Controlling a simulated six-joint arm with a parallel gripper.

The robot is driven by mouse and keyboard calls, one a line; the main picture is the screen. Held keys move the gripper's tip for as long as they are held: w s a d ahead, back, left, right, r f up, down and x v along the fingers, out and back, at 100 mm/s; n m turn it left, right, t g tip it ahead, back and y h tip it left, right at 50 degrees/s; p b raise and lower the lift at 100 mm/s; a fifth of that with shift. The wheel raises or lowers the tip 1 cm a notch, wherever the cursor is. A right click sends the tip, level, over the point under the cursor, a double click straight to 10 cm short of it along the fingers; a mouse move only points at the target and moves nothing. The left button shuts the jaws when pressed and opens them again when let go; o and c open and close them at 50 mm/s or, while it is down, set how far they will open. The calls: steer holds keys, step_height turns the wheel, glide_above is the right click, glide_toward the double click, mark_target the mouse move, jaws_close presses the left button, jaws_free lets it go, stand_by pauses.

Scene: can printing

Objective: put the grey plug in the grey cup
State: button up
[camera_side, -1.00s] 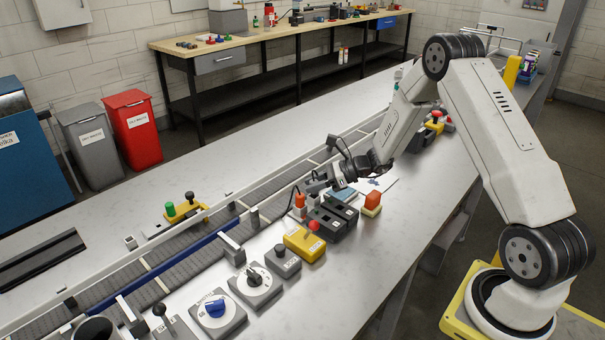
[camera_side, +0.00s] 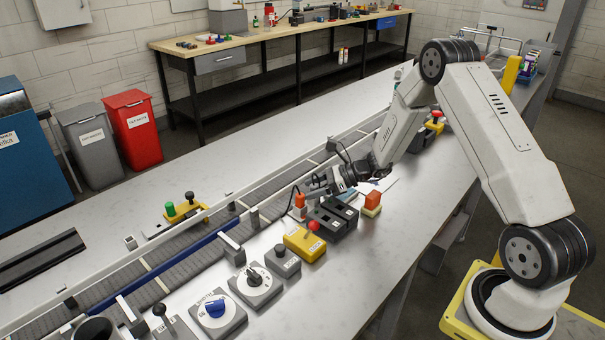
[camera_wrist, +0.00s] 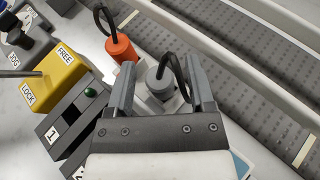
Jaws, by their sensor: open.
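The grey plug (camera_wrist: 158,82) has a black cable loop on top and stands between the fingers of my gripper (camera_wrist: 161,68) in the wrist view. My gripper is open, with one finger on each side of the plug; I cannot tell whether either finger touches it. In the side view my gripper (camera_side: 311,187) is low over the bench beside the conveyor, and it hides most of the grey plug. An orange plug (camera_wrist: 121,49) with its own black cable stands just left of the grey one. I cannot make out the grey cup for certain in either view.
A dark block with numbered slots (camera_side: 334,217) and a yellow lock box (camera_side: 305,243) stand close by on the near side. The conveyor (camera_wrist: 240,75) runs along the far side. An orange-topped yellow block (camera_side: 372,203) is to the right.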

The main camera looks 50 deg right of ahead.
steer(key=shift+r, duration=0.15)
steer(key=shift+s+d+r, duration=0.3)
steer(key=shift+s+d, duration=0.1)
steer(key=shift+d, duration=0.1)
steer(key=v, duration=1)
steer(key=shift+s+d, duration=0.15)
steer(key=shift+s, duration=0.1)
steer(key=shift+r, duration=0.1)
steer(key=a+n+g, duration=0.1)
steer(key=a, duration=0.1)
steer(key=s+a+n+g, duration=0.1)
steer(key=a, duration=0.1)
steer(key=s+a+n+g, duration=0.1)
steer(key=a+n+g, duration=0.1)
steer(key=shift+a, duration=0.2)
steer(key=s+a+r+n+g+h, duration=0.2)
steer(key=s+a+n+h, duration=0.7)
steer(key=n, duration=1.4)
steer(key=s+a+g, duration=0.1)
steer(key=s+a, duration=0.1)
steer(key=shift+a+r+h, duration=0.3)
steer(key=shift+a, duration=0.05)
